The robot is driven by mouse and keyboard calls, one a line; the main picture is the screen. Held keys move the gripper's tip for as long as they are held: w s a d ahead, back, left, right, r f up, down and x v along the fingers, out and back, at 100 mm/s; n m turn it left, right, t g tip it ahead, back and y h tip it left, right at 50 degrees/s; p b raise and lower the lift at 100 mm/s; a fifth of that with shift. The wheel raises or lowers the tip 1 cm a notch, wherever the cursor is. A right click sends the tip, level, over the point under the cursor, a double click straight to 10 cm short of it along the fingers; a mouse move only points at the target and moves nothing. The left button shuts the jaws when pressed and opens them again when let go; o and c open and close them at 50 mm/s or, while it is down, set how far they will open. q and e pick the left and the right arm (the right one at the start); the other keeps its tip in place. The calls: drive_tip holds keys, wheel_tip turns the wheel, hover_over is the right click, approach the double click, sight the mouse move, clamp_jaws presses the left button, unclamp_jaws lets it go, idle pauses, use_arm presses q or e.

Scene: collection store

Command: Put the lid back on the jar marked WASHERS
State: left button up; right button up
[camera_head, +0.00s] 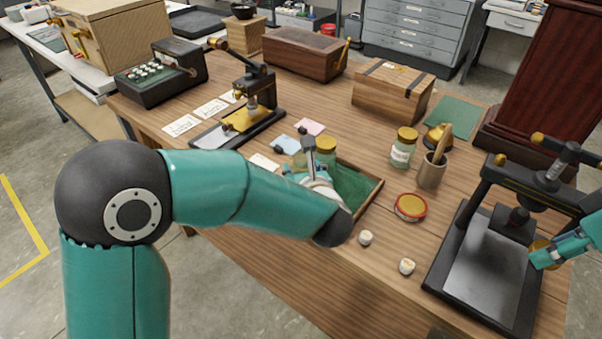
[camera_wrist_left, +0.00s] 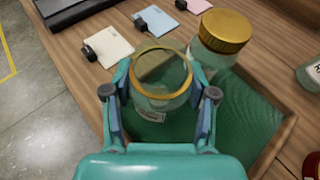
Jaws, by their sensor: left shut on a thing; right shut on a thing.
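An open glass jar (camera_wrist_left: 158,98) with a gold rim and a white label stands in the green-lined tray (camera_wrist_left: 240,115); its lettering is too small to read. My left gripper (camera_wrist_left: 160,94) is shut on this jar, one finger on each side. In the head view my arm partly hides the left gripper (camera_head: 313,178). A jar with a gold lid (camera_wrist_left: 225,32) stands just beyond it in the tray. My right gripper (camera_head: 549,257), at the right edge, is shut on a gold round thing (camera_head: 539,248), mostly hidden.
Two small white knobs (camera_head: 366,238) lie near the front edge. A black press (camera_head: 487,268) stands by my right gripper. Cards (camera_head: 182,125) lie left of the tray.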

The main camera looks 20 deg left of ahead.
use_arm(q)
wheel_tip(320, 180, up, 9)
drive_tip(key=shift+p, duration=0.3)
drive_tip(key=o, duration=0.5)
clamp_jaws()
drive_tip(key=shift+s, duration=0.1)
